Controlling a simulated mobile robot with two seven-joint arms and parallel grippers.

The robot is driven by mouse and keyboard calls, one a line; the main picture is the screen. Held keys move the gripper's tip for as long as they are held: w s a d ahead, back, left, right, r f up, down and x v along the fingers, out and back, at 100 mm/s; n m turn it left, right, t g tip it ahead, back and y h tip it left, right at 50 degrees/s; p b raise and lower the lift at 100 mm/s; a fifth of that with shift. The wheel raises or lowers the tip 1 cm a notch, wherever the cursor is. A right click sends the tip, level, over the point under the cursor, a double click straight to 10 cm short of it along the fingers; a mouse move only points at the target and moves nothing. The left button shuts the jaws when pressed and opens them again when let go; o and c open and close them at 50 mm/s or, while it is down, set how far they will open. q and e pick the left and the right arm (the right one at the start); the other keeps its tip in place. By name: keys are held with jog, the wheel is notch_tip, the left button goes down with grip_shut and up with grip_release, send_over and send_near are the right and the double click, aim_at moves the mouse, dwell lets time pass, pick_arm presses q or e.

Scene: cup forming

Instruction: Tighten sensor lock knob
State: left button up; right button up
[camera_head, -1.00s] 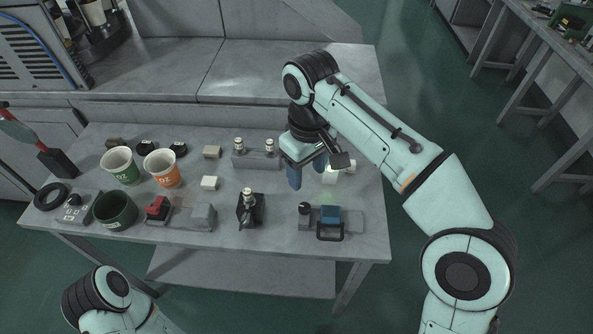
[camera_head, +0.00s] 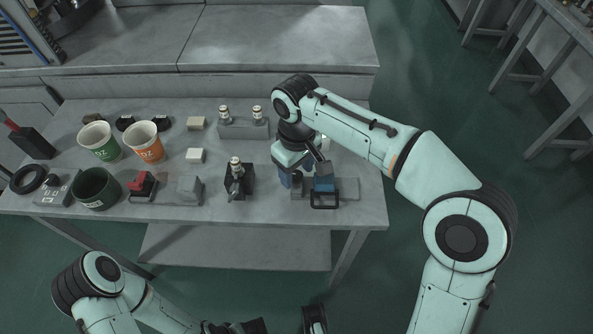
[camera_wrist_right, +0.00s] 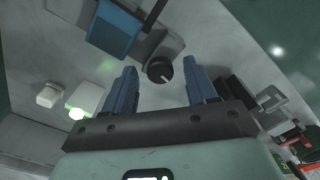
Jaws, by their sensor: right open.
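The sensor fixture is a grey block (camera_head: 347,187) at the right front of the table, with a blue box (camera_head: 323,184) and a black handle loop on it. A round black knob (camera_wrist_right: 159,69) with a pale line on top shows in the right wrist view beside the blue box. In the head view the knob is mostly hidden by my right gripper (camera_head: 291,181). That gripper points down over the fixture's left end. Its two blue fingers are open and empty, with the knob in the gap between them in the right wrist view (camera_wrist_right: 162,76); contact is not visible. My left gripper's fingers are out of view.
Left of the fixture stands a dark stand with a small bottle-like part (camera_head: 236,172). Behind is a grey block with two similar parts (camera_head: 242,128). Paper cups (camera_head: 146,143) and a dark green cup (camera_head: 95,188) stand at left. My left arm is below the front edge.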

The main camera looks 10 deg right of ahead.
jog(key=shift+f, duration=0.2)
jog(key=shift+c, duration=0.3)
jog(key=c, duration=1)
